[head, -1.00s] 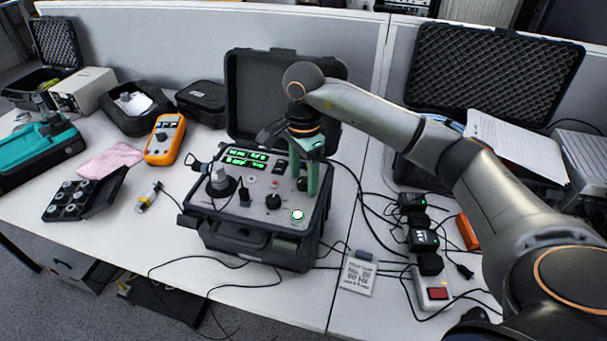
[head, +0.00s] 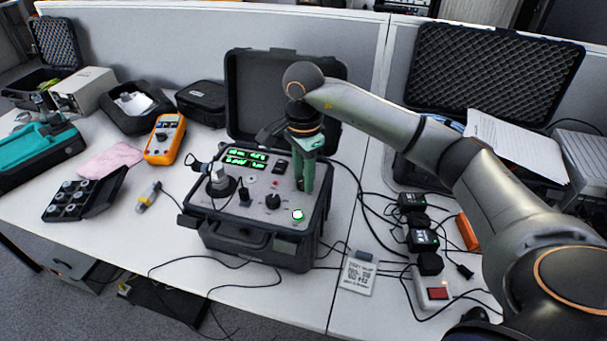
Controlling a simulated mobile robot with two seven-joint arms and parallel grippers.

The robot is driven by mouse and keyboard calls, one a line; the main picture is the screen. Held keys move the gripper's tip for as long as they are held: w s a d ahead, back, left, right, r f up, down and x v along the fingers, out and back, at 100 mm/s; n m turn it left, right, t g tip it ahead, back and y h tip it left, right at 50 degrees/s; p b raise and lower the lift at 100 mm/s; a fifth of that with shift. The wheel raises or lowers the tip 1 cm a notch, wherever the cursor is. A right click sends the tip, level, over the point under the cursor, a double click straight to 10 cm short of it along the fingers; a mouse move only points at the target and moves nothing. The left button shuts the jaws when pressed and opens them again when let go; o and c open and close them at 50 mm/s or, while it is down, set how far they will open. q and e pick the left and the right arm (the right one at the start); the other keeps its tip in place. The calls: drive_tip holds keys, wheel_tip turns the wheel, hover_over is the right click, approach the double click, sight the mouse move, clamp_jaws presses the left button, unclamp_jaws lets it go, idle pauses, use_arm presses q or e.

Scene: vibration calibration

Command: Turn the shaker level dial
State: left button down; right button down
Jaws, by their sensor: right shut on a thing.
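The shaker unit is an open black case with a grey control panel (head: 255,214) on the table. Green digits glow on its display (head: 246,157). My right gripper (head: 303,188) points down at the panel's right side, its green fingers close together. It is shut on a dark dial, taken as the shaker level dial, which the fingers mostly hide. Two other black knobs, a middle one (head: 273,201) and a left one (head: 244,196), stand free. A lit green-white button (head: 297,215) is just in front of the fingers. My left gripper is out of view.
A cylindrical sensor mount (head: 220,183) stands on the panel's left. The case lid (head: 285,95) rises behind the gripper. Cables and black adapters (head: 422,238) lie to the right, with a label card (head: 357,272) in front. An orange meter (head: 165,139) lies left.

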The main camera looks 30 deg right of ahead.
drive_tip(key=shift+m, duration=0.3)
drive_tip(key=m, duration=0.5)
drive_tip(key=shift+r+m+p, duration=0.1)
drive_tip(key=shift+m+p, duration=0.2)
drive_tip(key=shift+p, duration=0.05)
drive_tip(key=m, duration=0.3)
drive_tip(key=shift+m, duration=0.3)
drive_tip(key=m+p, duration=0.1)
drive_tip(key=m, duration=0.2)
drive_tip(key=shift+m, duration=0.3)
drive_tip(key=m+p, duration=0.1)
drive_tip(key=m, duration=0.9)
drive_tip(key=shift+p, duration=0.35)
drive_tip(key=shift+m+p, duration=0.4)
drive_tip(key=shift+m, duration=1.3)
